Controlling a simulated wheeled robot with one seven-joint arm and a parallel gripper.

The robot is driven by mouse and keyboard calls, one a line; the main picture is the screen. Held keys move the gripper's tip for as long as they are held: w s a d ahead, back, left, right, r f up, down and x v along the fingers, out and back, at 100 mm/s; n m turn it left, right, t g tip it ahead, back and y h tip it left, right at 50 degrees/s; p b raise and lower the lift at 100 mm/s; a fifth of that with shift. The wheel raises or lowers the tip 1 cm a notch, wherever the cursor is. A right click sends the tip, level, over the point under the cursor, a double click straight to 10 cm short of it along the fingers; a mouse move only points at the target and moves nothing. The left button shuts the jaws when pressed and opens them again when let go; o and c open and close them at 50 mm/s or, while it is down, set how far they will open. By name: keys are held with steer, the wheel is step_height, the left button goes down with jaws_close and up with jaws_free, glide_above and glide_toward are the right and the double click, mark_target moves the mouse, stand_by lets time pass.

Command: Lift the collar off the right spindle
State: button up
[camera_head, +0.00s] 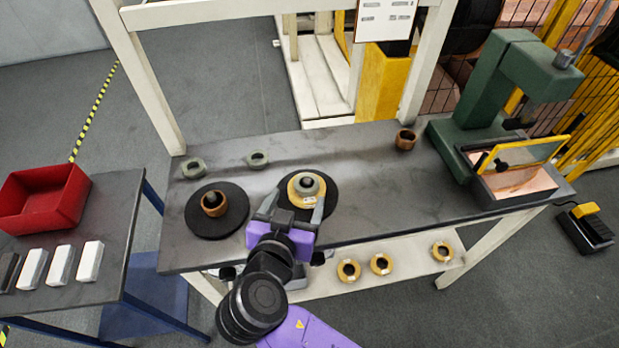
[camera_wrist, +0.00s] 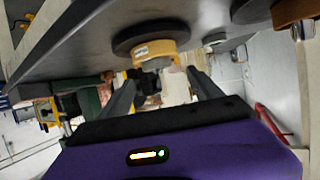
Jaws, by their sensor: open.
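The right spindle's grey tip (camera_head: 308,184) pokes up through a yellow collar (camera_head: 296,190) with a small white label. They sit on a round black base (camera_head: 325,190) on the workbench. My gripper (camera_head: 295,203) is open at the front of this collar, one finger toward each side. In the wrist view the collar (camera_wrist: 155,50) lies beyond and between my open fingers (camera_wrist: 160,82), under the tilted black base. I cannot tell whether the fingers touch it. The left spindle carries a copper-brown collar (camera_head: 214,207) on its own black base (camera_head: 232,222).
Two grey-green nuts (camera_head: 193,167) (camera_head: 258,159) lie behind the bases. A copper ring (camera_head: 405,140) stands at the back right, near a green press (camera_head: 480,110). Several yellow rings (camera_head: 381,264) lie on the lower shelf. A red bin (camera_head: 45,197) stands on the left table.

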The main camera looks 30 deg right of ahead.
mark_target(306, 185)
steer(key=p+x, duration=0.1)
steer(key=x, duration=0.5)
steer(key=shift+d+p, duration=0.3)
steer(key=shift+d, duration=0.1)
steer(key=shift+c, duration=0.2)
steer(key=c, duration=1.4)
jaws_close()
